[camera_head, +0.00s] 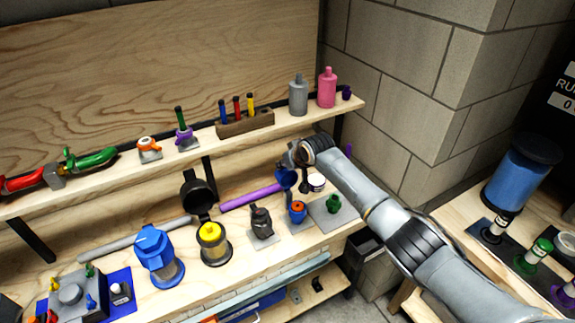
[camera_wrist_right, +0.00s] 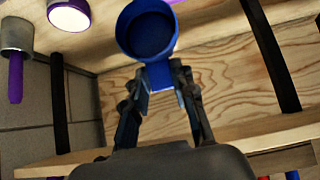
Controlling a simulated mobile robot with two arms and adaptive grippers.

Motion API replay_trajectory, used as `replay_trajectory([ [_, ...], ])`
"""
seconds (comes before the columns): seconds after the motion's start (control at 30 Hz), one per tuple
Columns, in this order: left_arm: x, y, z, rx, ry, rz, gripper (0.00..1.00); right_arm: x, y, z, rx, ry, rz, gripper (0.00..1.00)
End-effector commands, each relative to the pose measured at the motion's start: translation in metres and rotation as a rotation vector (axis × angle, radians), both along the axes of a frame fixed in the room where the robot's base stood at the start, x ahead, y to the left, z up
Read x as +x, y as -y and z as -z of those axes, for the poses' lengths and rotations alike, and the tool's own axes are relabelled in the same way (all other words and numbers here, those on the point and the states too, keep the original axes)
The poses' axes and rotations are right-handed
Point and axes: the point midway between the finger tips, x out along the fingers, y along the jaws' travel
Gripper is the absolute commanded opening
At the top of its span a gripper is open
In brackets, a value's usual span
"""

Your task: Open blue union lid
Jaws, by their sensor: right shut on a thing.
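My right gripper (camera_head: 292,160) is at the end of the arm coming in from the right, in front of the upper shelf and above the lower bench. It is shut on a blue lid (camera_head: 285,178), which hangs in the air. In the right wrist view the lid (camera_wrist_right: 147,30) is a round hollow cup with a tab between the fingers (camera_wrist_right: 166,80). A small blue fitting with an orange top (camera_head: 297,212) stands on a grey plate below the lid. A gap shows between the two; I cannot tell whether anything joins them. My left gripper is out of view.
A purple bar (camera_head: 252,195), a black-and-grey fitting (camera_head: 261,222), a yellow filter with a raised black lid (camera_head: 198,192) and a blue filter (camera_head: 156,250) stand left on the bench. A green fitting (camera_head: 333,203) is to the right. The upper shelf (camera_head: 310,118) is close.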

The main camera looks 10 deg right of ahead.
Motion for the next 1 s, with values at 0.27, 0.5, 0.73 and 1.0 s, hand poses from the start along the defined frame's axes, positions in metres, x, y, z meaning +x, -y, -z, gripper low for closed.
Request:
replay_trajectory([
  [0.27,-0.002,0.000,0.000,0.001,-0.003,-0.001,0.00,0.004,-0.002,-0.009,0.005,0.019,-0.002,0.00],
  [0.5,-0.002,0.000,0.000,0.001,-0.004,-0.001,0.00,0.003,-0.001,-0.006,0.003,0.013,-0.001,0.49],
  [0.73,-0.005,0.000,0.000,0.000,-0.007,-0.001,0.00,0.001,0.000,-0.004,0.002,0.008,-0.001,0.49],
  [1.0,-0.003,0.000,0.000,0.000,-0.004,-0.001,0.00,-0.012,0.005,-0.017,0.002,0.009,-0.002,0.49],
])
